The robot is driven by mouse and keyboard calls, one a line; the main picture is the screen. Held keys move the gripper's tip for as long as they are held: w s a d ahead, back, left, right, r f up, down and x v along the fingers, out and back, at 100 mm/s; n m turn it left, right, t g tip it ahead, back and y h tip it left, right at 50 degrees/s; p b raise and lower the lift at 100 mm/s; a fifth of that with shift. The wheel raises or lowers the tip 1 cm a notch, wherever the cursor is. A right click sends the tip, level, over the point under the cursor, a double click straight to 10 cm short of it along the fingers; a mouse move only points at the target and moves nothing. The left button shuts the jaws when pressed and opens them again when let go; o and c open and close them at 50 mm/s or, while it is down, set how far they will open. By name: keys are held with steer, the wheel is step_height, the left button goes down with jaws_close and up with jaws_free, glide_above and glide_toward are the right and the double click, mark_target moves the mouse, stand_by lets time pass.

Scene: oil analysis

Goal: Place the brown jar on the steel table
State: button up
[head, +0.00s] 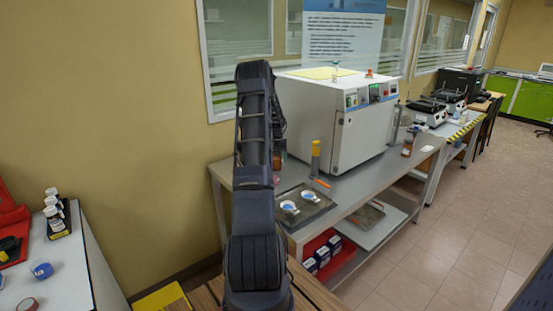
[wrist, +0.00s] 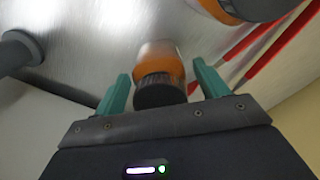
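A brown jar (wrist: 160,62) with a black ribbed cap and a pale label shows in the wrist view, between the two teal fingers of my gripper (wrist: 160,72). Gaps show on both sides of its cap, so the gripper looks open around it. The jar appears to be at the steel table's brushed surface (wrist: 95,35); its base contact is not clear. In the head view, a small brown jar (head: 278,160) shows beside my arm on the steel table (head: 348,192). My gripper is hidden behind my arm there.
A white machine (head: 345,115) fills the table's back. A yellow-topped bottle (head: 315,158), orange-red tools (head: 321,183) and a dark tray with white dishes (head: 303,205) are near the jar. Another brown bottle (head: 407,147) stands farther right. A white table (head: 65,260) is at left.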

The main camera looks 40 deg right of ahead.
step_height(320, 180, up, 12)
steer(key=shift+f, duration=0.1)
steer(key=shift+a+r, duration=0.1)
steer(key=shift+r, duration=0.2)
steer(key=s+a+r+n+t, duration=0.1)
steer(key=s+a+r+n, duration=0.1)
steer(key=a+r, duration=1.4)
steer(key=s+a+r+n+t, duration=0.1)
steer(key=s+a+r, duration=0.25)
steer(key=a, duration=0.55)
steer(key=s+a+r+n, duration=0.1)
steer(key=s+a+r, duration=0.25)
steer(key=a, duration=0.55)
steer(key=s+a+r+n+t, duration=0.1)
steer(key=s+a+r+n, duration=0.1)
steer(key=s+a, duration=1.1)
steer(key=s+a+f+n, duration=0.1)
steer(key=s+a+f, duration=0.1)
steer(key=s+a, duration=0.2)
steer(key=s+a+f+n+t, duration=0.1)
steer(key=s+a, duration=0.4)
steer(key=s, duration=0.6)
steer(key=shift+f+n+t, duration=0.3)
steer(key=shift+f+n, duration=0.2)
steer(key=shift+f, duration=0.25)
